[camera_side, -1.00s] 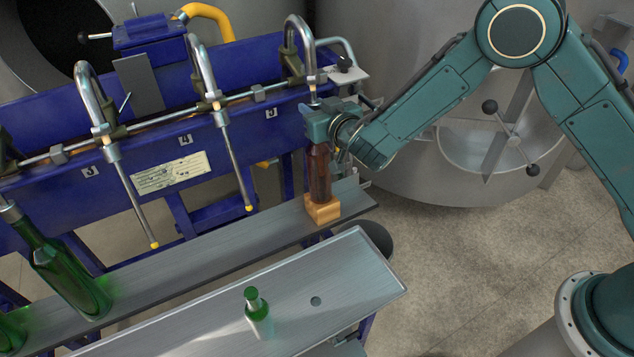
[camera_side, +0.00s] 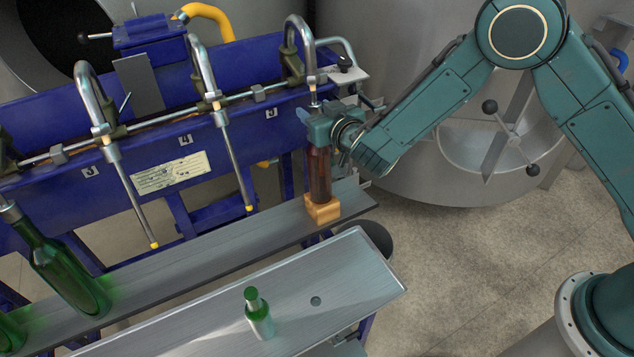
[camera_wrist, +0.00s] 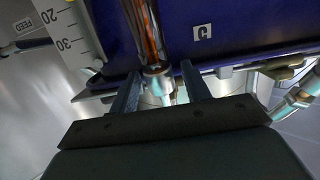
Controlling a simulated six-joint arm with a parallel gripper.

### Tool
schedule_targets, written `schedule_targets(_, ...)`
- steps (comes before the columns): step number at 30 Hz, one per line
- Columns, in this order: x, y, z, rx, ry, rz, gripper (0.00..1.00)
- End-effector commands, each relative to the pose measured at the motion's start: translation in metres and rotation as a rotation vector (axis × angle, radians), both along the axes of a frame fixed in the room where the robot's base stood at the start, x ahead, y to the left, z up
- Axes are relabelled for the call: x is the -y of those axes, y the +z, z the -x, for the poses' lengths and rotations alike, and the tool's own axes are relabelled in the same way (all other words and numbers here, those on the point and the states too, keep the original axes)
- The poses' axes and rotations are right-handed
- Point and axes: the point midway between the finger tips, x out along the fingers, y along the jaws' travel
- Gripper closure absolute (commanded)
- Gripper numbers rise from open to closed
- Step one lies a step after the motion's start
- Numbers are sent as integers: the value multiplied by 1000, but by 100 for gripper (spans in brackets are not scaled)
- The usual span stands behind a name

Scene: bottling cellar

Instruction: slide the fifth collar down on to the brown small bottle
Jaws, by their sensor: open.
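The brown small bottle (camera_side: 319,177) stands upright on a wooden block (camera_side: 322,210) at the right end of the rear shelf. The fifth spout (camera_side: 311,78) comes down above it. My gripper (camera_side: 318,118) is around the bottle's neck and hides the neck and mouth in the side view. In the wrist view my gripper (camera_wrist: 160,73) is open, with one finger on each side of the fifth collar (camera_wrist: 156,70), a metal ring around the shiny tube. There is a gap on each side. I cannot tell from these views whether the collar touches the bottle.
A blue filler frame (camera_side: 170,180) with more spouts (camera_side: 225,150) is to the left. A tall green bottle (camera_side: 62,268) stands left on the rear shelf (camera_side: 200,258). A tank (camera_side: 430,150) is behind my arm.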

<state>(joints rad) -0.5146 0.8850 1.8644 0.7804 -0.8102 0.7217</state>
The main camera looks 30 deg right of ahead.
Motion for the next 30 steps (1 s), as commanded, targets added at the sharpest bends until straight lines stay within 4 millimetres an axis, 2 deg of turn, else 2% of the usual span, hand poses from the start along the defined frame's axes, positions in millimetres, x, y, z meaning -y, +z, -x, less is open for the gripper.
schedule_targets(30,0,10,57,-1,1,0,53)
